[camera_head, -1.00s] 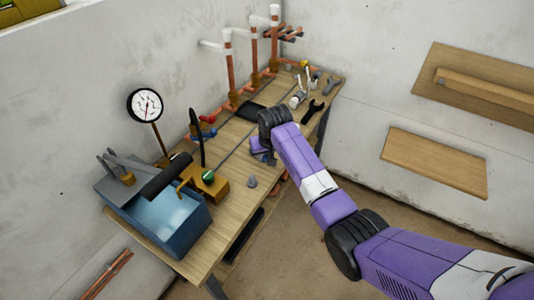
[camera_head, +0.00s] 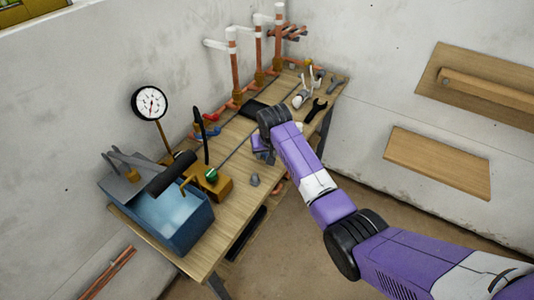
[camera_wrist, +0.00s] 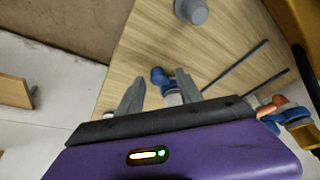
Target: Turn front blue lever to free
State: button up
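In the wrist view, a blue lever (camera_wrist: 159,76) with a rounded end shows between the two fingers of my gripper (camera_wrist: 158,88). The fingers are apart, one on each side of it, and I see no clear contact. The lever's lower part is hidden behind the gripper body. A second blue handle (camera_wrist: 292,113) on copper pipe shows at the right of the wrist view. In the head view, my gripper (camera_head: 262,150) is low over the bench's front edge, and the lever there is hidden by my arm.
Copper risers (camera_head: 235,70) stand along the wall. Open floor lies right of the bench.

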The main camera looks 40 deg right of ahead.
jog(key=v, duration=0.7)
jog(key=shift+s+r+b, duration=0.15)
jog(key=shift+r+b, duration=0.15)
jog(key=shift+r, duration=0.1)
dwell(0.4)
